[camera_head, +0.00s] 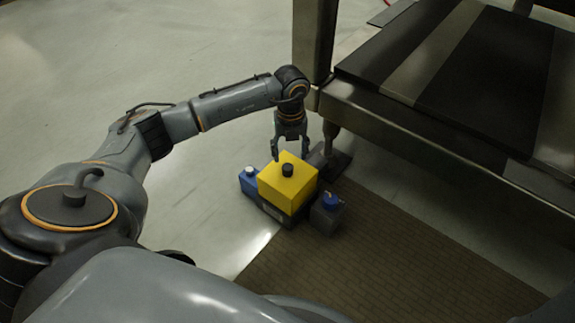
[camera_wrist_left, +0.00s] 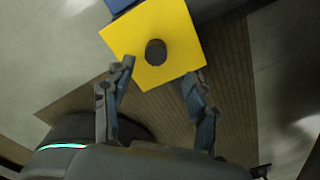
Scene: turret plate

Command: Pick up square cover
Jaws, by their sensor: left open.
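The square cover (camera_head: 287,184) is yellow with a dark round knob on top. It sits on a dark base on the floor, below and in front of my left gripper (camera_head: 290,152). In the left wrist view the yellow cover (camera_wrist_left: 172,69) fills the upper middle, with its knob near its centre. My left gripper also shows there (camera_wrist_left: 160,78), its two fingers apart near the cover's lower edge, with nothing between them that I can see it grip. Whether the fingers touch the cover is hard to tell. My right gripper is not in view.
A blue block (camera_head: 251,181) stands left of the cover, and a dark block with a blue top (camera_head: 328,212) stands right of it. A metal-framed table (camera_head: 430,130) is close behind on the right. Open floor (camera_head: 200,50) lies to the left, a brown mat (camera_head: 380,260) in front.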

